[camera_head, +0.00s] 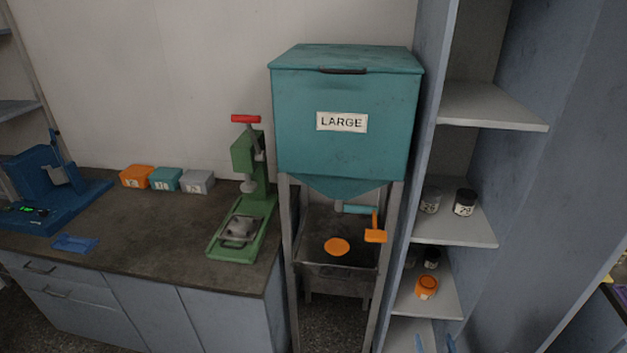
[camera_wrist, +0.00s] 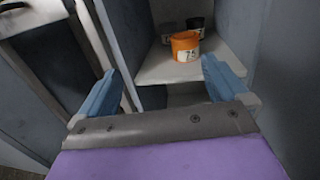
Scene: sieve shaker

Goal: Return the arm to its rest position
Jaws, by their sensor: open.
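My gripper (camera_wrist: 158,90) is open in the wrist view, its two blue fingers spread wide with nothing between them. An orange container (camera_wrist: 185,46) with a "75" label stands on a shelf (camera_wrist: 160,70) beyond the fingertips, clear of them. In the head view the same orange container (camera_head: 426,287) sits on a low shelf at the right. Only the tips of my gripper (camera_head: 434,344) show at the bottom edge of the head view, below that shelf.
A teal "LARGE" hopper (camera_head: 345,100) on a metal frame stands left of the shelf unit (camera_head: 470,225). A counter (camera_head: 150,230) with a green press (camera_head: 245,200), a blue machine (camera_head: 50,185) and small bins (camera_head: 166,179) is further left.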

